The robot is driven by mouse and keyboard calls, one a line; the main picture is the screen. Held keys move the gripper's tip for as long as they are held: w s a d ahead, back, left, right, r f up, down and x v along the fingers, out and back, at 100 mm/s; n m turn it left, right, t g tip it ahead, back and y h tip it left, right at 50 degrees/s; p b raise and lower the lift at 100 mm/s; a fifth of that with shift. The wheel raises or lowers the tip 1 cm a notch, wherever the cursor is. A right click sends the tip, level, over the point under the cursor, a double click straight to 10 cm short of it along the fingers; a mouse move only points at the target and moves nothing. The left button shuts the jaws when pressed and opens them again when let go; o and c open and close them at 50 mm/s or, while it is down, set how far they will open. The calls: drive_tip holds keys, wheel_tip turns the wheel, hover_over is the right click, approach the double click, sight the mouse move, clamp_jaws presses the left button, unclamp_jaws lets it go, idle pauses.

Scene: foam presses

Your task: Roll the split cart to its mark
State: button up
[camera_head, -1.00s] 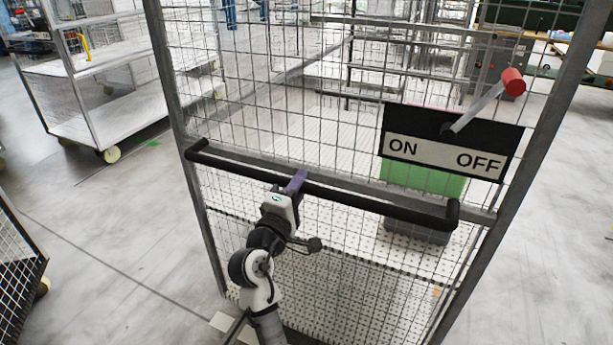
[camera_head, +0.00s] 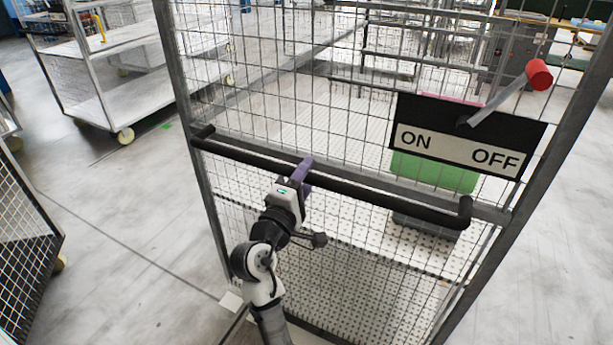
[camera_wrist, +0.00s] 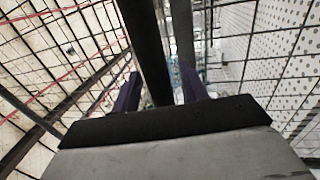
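The tall mesh cart (camera_head: 178,62), which I take for the split cart, stands upright in front of me. A black handle bar (camera_head: 390,197) crosses it. A black-and-white ON/OFF plate (camera_head: 448,147) with a red-tipped lever (camera_head: 539,74) is on its right side; the lever points up right, on the OFF side. My gripper (camera_head: 306,166) is at the bar, left of its middle. In the wrist view the bar (camera_wrist: 150,50) runs between my purple fingers (camera_wrist: 160,88). A gap shows beside the bar, so the fingers look open around it. I cannot make out a floor mark for certain.
A green crate (camera_head: 435,172) is visible through the mesh. A white shelf cart (camera_head: 150,92) stands back left, and a dark mesh cart (camera_head: 25,255) is at the left edge. A small pale floor patch (camera_head: 231,301) lies by the cart's lower left. Floor between the carts is clear.

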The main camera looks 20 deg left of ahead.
drive_tip(key=s+f+b, duration=0.2)
drive_tip(key=s+b, duration=0.2)
drive_tip(key=s, duration=0.9)
drive_tip(key=shift+s+a+f, duration=0.2)
drive_tip(key=shift+s+f, duration=0.1)
drive_tip(key=shift+f, duration=0.05)
